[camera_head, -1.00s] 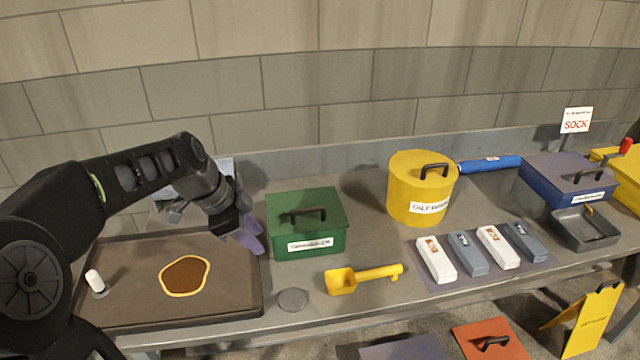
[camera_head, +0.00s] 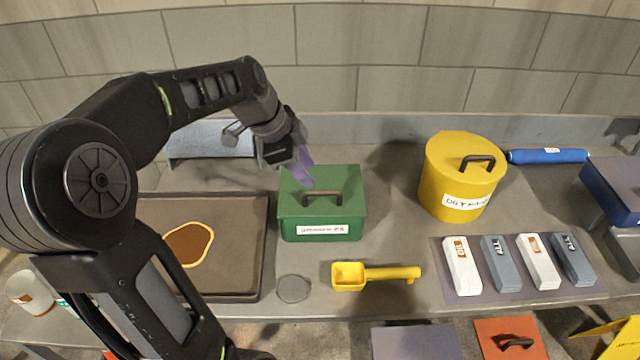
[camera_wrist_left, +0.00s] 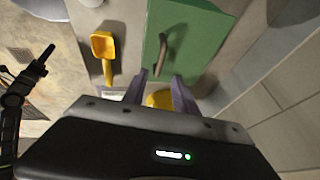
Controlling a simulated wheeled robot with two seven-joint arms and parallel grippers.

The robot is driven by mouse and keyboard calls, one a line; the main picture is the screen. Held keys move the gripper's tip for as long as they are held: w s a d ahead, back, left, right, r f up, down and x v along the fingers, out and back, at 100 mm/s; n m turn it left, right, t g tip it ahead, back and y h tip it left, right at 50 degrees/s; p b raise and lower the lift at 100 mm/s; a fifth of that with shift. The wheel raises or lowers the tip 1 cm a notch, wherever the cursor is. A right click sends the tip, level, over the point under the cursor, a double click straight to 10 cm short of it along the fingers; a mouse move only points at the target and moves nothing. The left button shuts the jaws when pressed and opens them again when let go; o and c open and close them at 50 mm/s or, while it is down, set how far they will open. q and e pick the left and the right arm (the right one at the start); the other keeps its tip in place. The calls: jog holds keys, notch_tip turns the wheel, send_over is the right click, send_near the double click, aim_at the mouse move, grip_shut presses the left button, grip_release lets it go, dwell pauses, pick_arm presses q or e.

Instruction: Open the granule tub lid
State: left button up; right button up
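The granule tub is a green box (camera_head: 322,222) on the bench. Its green lid (camera_head: 340,181) has a dark bar handle (camera_head: 322,198) and lies flat on the box, closed. My left gripper (camera_head: 304,172) hangs over the back left part of the lid, its purple fingers pointing down. In the left wrist view its two fingers (camera_wrist_left: 160,92) are apart with nothing between them. The handle (camera_wrist_left: 163,52) shows just beyond the fingertips there, apparently untouched.
A yellow round tub (camera_head: 462,182) stands right of the green box. A yellow scoop (camera_head: 375,275) and a grey disc (camera_head: 293,289) lie in front. A dark tray (camera_head: 235,283) with a brown patch is at left. The wall stands behind the bench.

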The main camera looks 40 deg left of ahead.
aim_at(322, 191)
pick_arm(q)
jog(key=p+x, duration=0.1)
jog(key=x, duration=0.6)
jog(key=shift+f, duration=0.2)
jog(key=shift+c, duration=0.3)
grip_shut()
dwell(0.9)
